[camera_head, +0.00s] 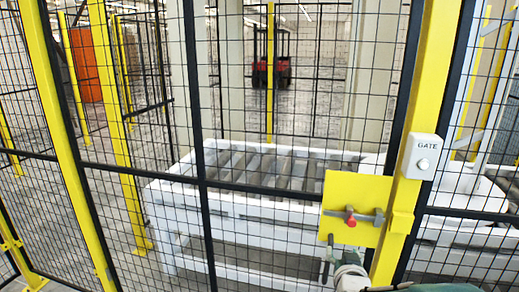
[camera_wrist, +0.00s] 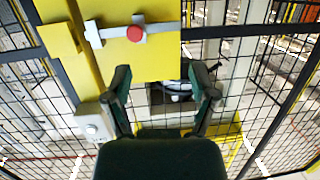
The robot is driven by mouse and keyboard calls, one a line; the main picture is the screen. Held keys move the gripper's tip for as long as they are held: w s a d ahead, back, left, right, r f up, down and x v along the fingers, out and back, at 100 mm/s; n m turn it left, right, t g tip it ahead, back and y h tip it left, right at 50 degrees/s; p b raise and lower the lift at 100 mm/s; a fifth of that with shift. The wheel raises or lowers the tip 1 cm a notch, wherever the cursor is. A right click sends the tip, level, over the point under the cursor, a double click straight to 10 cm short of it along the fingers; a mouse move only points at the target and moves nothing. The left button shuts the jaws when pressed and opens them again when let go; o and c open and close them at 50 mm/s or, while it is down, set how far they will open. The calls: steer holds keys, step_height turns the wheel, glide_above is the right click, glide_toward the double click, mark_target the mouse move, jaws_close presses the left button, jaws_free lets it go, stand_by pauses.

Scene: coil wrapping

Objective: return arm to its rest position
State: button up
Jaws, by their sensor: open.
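My gripper (camera_wrist: 162,74) shows in the wrist view with its two dark green fingers spread apart and nothing between them. In the head view my arm's end is low at the bottom right, just below the yellow latch plate (camera_head: 352,208). The plate carries a grey sliding bolt (camera_head: 373,219) with a red knob (camera_head: 349,217). In the wrist view the red knob (camera_wrist: 135,33) and bolt lie beyond the fingertips, towards the top. The fingers look apart from the knob.
A black mesh fence with yellow posts (camera_head: 118,120) stands close in front. A white box marked GATE (camera_head: 421,157) is on the post right of the latch. Behind the mesh are a white roller conveyor (camera_head: 237,207), a red forklift (camera_head: 270,72) and an orange panel (camera_head: 86,66).

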steer(key=s+a+r+g+y, duration=0.1)
steer(key=s+a+g, duration=0.1)
steer(key=s, duration=0.5)
steer(key=s+a+r+n+g+y, duration=0.1)
steer(key=s+g, duration=0.3)
steer(key=s, duration=0.4)
steer(key=s+a+r+n+g+y, duration=0.1)
steer(key=s+a+g, duration=0.2)
steer(key=s, duration=0.5)
steer(key=shift+r+g, duration=0.25)
steer(key=shift+g, duration=0.05)
stand_by(0.7)
